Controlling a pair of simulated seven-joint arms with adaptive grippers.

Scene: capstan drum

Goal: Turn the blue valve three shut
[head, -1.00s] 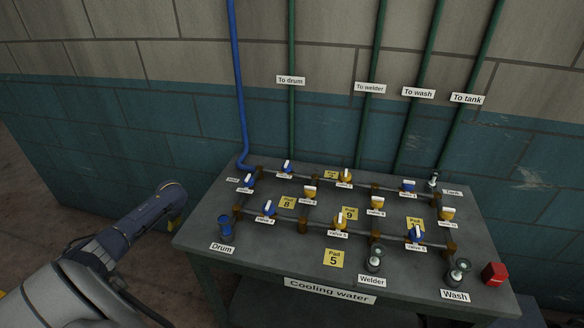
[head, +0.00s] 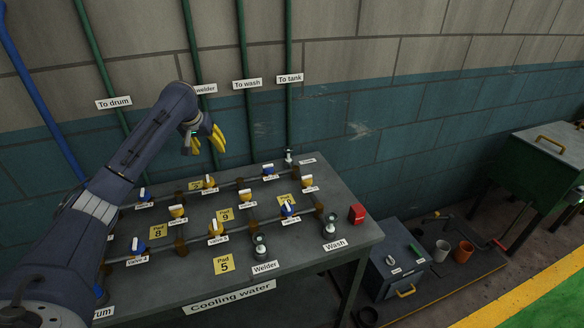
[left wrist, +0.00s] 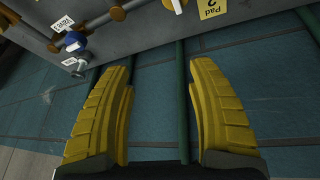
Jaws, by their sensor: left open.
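The blue valve three (head: 268,172) has a blue body and a pale handle, and sits in the back pipe row of the table, right of a yellow valve. It also shows at the upper left of the left wrist view (left wrist: 74,42), beside its upside-down label. I cannot tell its handle's exact angle. My left gripper (head: 206,142) is open and empty, above the table's back edge, left of and higher than valve three. Its two yellow fingers (left wrist: 165,110) are spread apart, touching nothing. My right gripper is not in view.
Several other blue and yellow valves stand on the pipes, with yellow pad labels between them. A grey tap (head: 288,157) stands right behind valve three. A red block (head: 356,213) is at the table's right edge. Green pipes (head: 243,80) run up the wall behind.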

